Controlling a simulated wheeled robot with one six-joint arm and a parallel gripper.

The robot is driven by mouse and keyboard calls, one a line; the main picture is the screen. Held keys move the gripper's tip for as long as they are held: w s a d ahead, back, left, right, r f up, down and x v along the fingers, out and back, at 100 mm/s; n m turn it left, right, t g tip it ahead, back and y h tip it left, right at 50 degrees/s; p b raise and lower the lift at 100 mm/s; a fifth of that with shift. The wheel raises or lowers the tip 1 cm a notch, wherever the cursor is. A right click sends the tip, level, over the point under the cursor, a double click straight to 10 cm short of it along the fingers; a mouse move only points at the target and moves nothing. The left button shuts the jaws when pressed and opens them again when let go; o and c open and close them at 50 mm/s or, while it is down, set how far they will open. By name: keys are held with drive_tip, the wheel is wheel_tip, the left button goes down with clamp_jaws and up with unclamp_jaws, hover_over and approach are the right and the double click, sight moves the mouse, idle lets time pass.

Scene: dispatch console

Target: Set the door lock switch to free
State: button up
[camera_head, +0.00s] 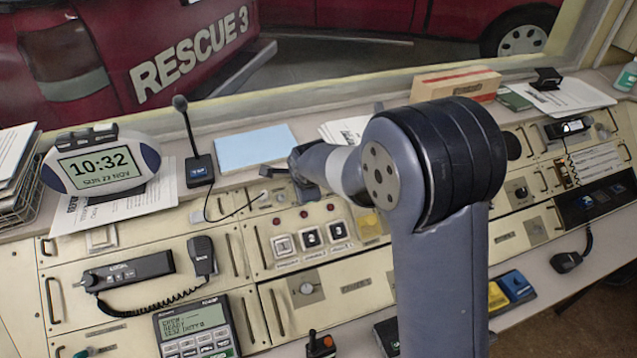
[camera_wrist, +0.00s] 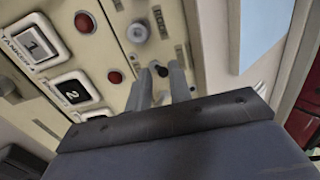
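My gripper (camera_head: 270,173) reaches down over the upper middle of the console, seen side-on in the head view. In the wrist view its two grey fingers (camera_wrist: 161,78) stand apart, with a gap between them. A small dark round knob or plug (camera_wrist: 161,70) shows at the fingertips; I cannot tell whether they touch it. A pale round knob (camera_wrist: 138,32) sits on the panel just beyond the fingers. No readable label says which control is the door lock switch. My arm hides part of the middle console.
Numbered square buttons (camera_head: 311,238) and red round lamps or buttons (camera_head: 303,214) lie close to the gripper. A desk microphone (camera_head: 198,165) stands at left, its cable running near the gripper. Blue paper (camera_head: 255,147) lies behind. A rotary knob (camera_head: 307,288) is nearer the front.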

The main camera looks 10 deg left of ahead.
drive_tip(key=p+v, duration=0.1)
drive_tip(key=v, duration=0.4)
drive_tip(key=shift+s+r, duration=0.15)
drive_tip(key=shift+r, duration=0.15)
